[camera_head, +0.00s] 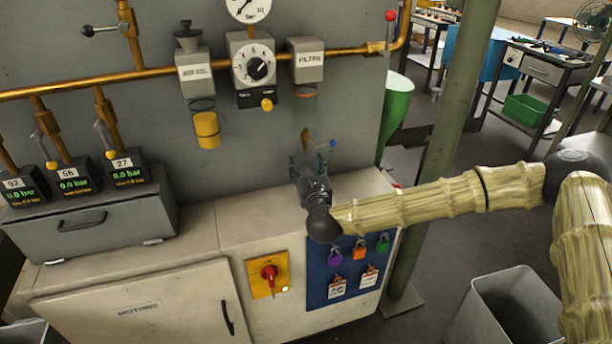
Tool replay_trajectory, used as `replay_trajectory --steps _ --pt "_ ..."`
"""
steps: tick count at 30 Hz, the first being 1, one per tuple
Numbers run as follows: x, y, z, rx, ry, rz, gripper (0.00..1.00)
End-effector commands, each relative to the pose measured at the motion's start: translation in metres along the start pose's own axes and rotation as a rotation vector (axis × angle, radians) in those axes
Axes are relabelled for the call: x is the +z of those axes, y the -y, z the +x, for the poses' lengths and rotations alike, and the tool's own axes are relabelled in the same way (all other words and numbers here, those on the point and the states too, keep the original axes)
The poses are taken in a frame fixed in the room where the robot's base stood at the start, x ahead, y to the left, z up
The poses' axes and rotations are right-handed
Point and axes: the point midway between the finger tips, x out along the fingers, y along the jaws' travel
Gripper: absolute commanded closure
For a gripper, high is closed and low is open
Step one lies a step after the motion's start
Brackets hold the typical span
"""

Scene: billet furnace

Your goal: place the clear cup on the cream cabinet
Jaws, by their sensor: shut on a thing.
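The cream cabinet (232,222) runs along the foot of the grey panel, with a flat pale top and a door marked MOTORE. My gripper (303,163) is above the right part of that top, near the panel, seen mostly from behind.
A grey drawer box (95,226) with several gauges fills the cabinet's left end. The middle of the top is bare. A green post (440,150) stands at right.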

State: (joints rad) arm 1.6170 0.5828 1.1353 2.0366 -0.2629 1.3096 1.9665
Motion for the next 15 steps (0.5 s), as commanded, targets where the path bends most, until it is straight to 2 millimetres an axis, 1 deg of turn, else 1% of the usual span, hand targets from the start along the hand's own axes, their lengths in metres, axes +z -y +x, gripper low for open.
replay_trajectory --steps 5,12,15 --pt "-0.006 -0.002 0.003 0.000 -0.001 0.000 0.71" --pt "-0.033 -0.001 0.002 0.000 0.000 -0.001 0.71" --pt "-0.035 -0.001 0.002 0.000 0.001 0.000 0.71"
